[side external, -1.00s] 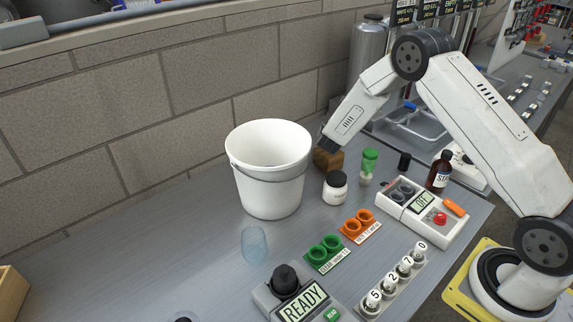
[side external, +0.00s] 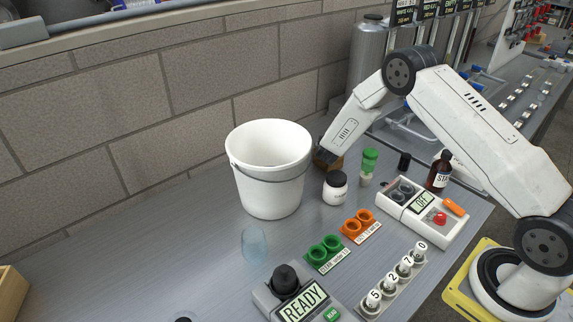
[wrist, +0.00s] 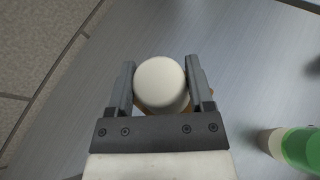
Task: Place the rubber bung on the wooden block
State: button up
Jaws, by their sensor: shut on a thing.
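The rubber bung (wrist: 160,83) is a cream, round-topped piece between the two fingers of my gripper (wrist: 160,86) in the wrist view. My gripper is shut on it. The brown wooden block (side external: 337,163) stands behind the white bucket, and my gripper (side external: 325,160) is low over it in the side view, covering much of it. In the wrist view, slivers of brown show under the bung and beside the fingers. The bung is hidden in the side view. I cannot tell whether it touches the block.
A white bucket (side external: 269,185) stands close to the left of my gripper. A black-lidded jar (side external: 335,188) and a green-capped vial (side external: 368,168) stand just in front and to the right. A brick wall (side external: 150,110) runs behind.

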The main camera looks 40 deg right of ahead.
jog(key=shift+f, duration=0.1)
jog(key=o, duration=1.3)
jog(key=shift+s+a+r, duration=0.2)
jog(key=shift+a+r, duration=0.1)
jog(key=v, duration=1.1)
jog(key=shift+s+r, duration=0.15)
